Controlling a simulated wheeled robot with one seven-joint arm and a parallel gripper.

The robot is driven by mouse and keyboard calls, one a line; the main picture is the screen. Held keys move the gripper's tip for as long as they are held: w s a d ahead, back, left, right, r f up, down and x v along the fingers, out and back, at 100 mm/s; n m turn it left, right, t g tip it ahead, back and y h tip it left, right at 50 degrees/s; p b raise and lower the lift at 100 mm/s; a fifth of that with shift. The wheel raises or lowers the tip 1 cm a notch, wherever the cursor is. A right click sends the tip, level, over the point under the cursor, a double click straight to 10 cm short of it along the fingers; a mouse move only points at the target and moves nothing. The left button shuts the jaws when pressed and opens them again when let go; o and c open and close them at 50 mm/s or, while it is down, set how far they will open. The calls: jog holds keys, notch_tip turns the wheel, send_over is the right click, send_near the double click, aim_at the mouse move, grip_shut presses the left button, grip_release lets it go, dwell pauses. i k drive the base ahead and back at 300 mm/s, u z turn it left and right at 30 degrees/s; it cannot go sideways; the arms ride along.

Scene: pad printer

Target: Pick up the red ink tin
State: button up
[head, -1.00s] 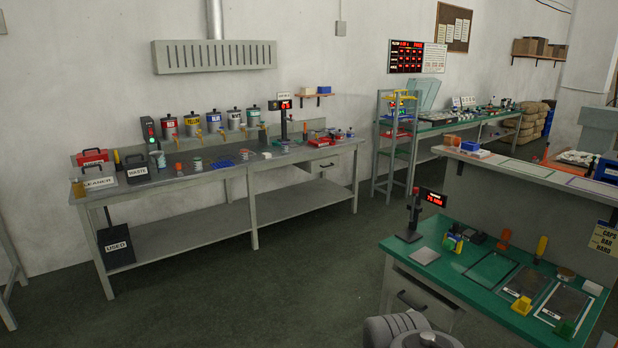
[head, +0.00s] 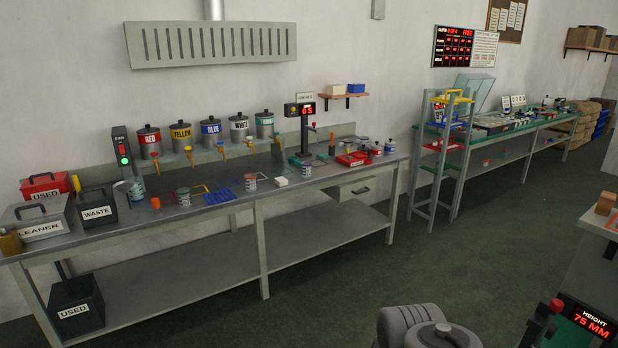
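A wall-side bench (head: 330,178) carries several small tins. One tin (head: 183,197) stands near the front left of the bench top, and another tin (head: 250,182) stands right of a blue grid (head: 220,196). Their labels are too small to read, so I cannot tell which is the red ink tin. A large canister labelled RED (head: 148,140) is mounted above the bench back, leftmost in the row of colour canisters. My gripper is not in view; only a grey part of my arm shows at the bottom.
Waste (head: 97,212) and cleaner (head: 38,222) boxes fill the bench's left end. A tall display post (head: 305,135) stands at the back. A grey rack (head: 440,160) is to the right. The dark floor before the bench is clear.

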aim_at(376, 152)
jog(key=i, duration=2.8)
jog(key=z, duration=2.35)
jog(key=i, duration=2.85)
jog(key=u, duration=2.75)
